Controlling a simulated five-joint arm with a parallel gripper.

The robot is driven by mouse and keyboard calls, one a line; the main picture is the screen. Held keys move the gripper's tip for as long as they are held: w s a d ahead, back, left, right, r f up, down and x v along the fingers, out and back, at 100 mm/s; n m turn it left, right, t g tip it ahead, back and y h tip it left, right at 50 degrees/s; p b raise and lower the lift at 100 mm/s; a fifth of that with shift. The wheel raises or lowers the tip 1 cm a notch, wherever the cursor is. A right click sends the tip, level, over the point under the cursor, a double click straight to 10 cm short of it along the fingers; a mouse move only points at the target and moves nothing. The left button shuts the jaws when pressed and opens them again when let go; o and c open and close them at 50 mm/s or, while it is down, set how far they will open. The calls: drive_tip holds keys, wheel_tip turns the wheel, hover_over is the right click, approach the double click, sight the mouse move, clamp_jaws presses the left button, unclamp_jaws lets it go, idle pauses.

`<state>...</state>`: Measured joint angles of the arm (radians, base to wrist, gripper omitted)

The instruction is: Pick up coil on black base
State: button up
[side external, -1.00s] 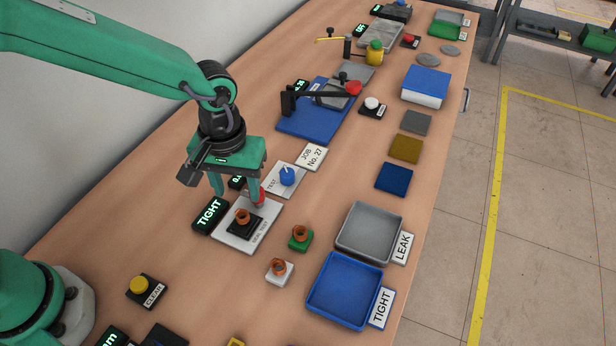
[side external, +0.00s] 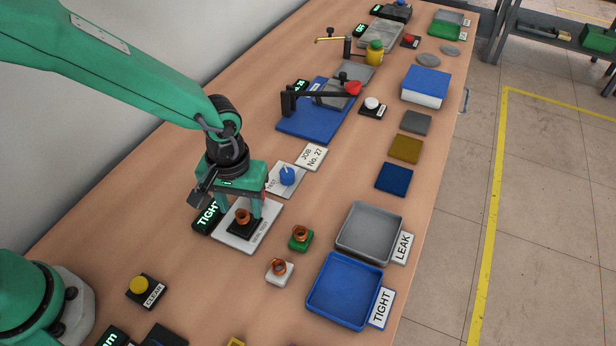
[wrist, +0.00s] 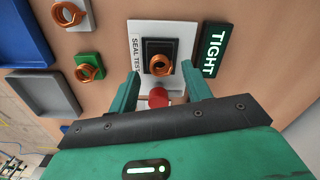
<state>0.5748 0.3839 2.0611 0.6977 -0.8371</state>
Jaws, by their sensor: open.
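The copper coil (side external: 243,216) sits on its black base (side external: 239,229), on the white seal test plate (side external: 226,238). In the wrist view the coil (wrist: 160,64) stands on the black base (wrist: 151,48), just beyond my fingertips. My gripper (side external: 236,207) is open and empty, low over the back part of the plate. In the wrist view my gripper (wrist: 160,84) has one green finger on each side of a red knob (wrist: 158,97), with the coil just past the gap. In the side view, a finger is close beside the coil; contact cannot be told.
A coil on a green base (side external: 300,241) and one on a white base (side external: 279,276) stand right of the plate. A blue tray (side external: 318,306) labelled TIGHT and a grey tray (side external: 345,241) labelled LEAK lie farther right. A TIGHT display (side external: 207,215) borders the plate.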

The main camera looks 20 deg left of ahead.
drive_tip(key=shift+f, duration=1.05)
drive_tip(key=c, duration=1)
